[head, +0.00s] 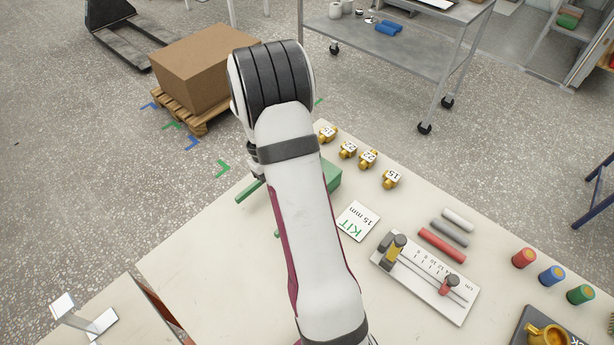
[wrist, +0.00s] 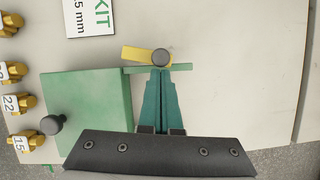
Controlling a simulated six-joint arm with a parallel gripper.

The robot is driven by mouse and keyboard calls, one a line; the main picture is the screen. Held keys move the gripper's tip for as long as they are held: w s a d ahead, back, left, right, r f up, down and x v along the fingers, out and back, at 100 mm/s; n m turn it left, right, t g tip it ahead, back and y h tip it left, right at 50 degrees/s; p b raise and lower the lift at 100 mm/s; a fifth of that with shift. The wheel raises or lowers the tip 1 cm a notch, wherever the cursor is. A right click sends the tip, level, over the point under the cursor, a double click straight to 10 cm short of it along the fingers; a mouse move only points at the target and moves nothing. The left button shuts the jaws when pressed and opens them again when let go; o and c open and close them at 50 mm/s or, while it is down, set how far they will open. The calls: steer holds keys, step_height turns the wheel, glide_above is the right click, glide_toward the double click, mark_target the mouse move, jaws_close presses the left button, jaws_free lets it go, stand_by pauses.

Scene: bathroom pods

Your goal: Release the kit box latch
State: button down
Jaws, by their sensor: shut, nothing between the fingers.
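The green kit box (wrist: 88,105) lies at the left of the wrist view, with a black knob (wrist: 52,124) near its lower left corner. A thin green bar (wrist: 182,68) runs out from its upper right corner. A yellow latch lever (wrist: 133,53) with a dark round knob (wrist: 160,57) sits at that bar. My gripper (wrist: 160,72) has its teal fingers together and empty, tips at the bar just below the knob; I cannot tell if they touch it. In the head view my arm hides the gripper and most of the box (head: 333,175).
A white KIT 15 mm card (head: 357,221) lies beside the box. Several brass fittings (head: 367,159) line the table's far edge. The tabletop (head: 215,265) left of my arm is largely clear.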

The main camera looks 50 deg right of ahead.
steer(key=shift+s+a+n+h, duration=0.35)
steer(key=shift+s+n+h, duration=0.05)
steer(key=shift+n, duration=0.6)
steer(key=w+r, duration=0.7)
steer(key=r, duration=0.2)
steer(key=shift+w+d+r, duration=0.15)
steer(key=shift+w+r, duration=0.05)
steer(key=shift+w, duration=0.1)
